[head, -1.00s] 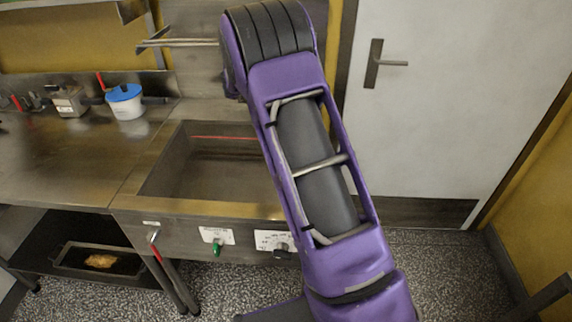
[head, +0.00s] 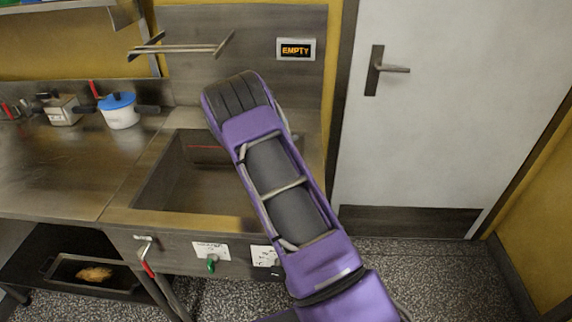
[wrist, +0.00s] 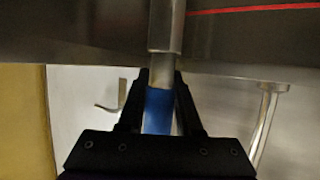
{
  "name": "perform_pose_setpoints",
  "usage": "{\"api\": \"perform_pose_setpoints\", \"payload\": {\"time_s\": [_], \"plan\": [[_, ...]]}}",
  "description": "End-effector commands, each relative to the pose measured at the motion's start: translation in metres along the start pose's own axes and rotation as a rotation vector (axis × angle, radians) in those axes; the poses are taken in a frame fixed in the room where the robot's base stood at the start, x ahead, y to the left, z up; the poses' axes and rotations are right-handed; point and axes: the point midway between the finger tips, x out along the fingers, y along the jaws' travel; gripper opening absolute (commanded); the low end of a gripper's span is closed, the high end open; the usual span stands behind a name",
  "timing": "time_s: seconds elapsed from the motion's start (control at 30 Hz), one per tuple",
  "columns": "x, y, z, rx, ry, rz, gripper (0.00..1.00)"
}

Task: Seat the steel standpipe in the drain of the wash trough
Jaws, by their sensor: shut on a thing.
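My gripper (wrist: 161,78) is shut on the steel standpipe (wrist: 166,25) in the wrist view, with its black fingers on either side of a blue band (wrist: 158,108) on the pipe. The bare steel part runs from the fingers to the top edge of the picture, where it is cut off. The wash trough (head: 185,217) is an open steel basin in the head view, with a red line on its back wall. My purple arm reaches over its right part. The gripper, the standpipe and the drain are hidden in the head view.
A display reading EMPTY (head: 295,49) is on the back panel, and a metal rack (head: 180,48) juts out above the trough. A pot with a blue lid (head: 119,110) stands on the left counter (head: 70,165). A white door (head: 450,120) is at the right.

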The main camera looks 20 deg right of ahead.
Motion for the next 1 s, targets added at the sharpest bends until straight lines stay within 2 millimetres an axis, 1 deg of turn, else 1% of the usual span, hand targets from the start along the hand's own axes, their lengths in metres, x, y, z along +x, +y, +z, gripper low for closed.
{"api": "perform_pose_setpoints", "payload": {"time_s": [0.03,0.07,0.27,0.5,0.73,0.87,0.9,0.97,1.0], "plan": [[0.004,0.000,0.009,-0.002,0.001,0.000,0.00],[0.005,0.000,0.013,-0.002,0.001,0.000,0.00],[0.011,0.000,0.026,-0.001,0.001,0.000,0.00],[0.023,0.000,0.055,-0.001,0.001,0.000,0.00],[0.023,-0.001,0.055,0.002,0.002,-0.001,0.00],[0.025,0.000,0.059,0.001,0.001,0.000,0.00],[0.025,0.000,0.059,0.001,0.000,0.000,0.36],[0.024,0.000,0.058,0.001,0.000,0.000,0.46],[0.024,0.000,0.059,0.001,0.000,0.000,0.54]]}}
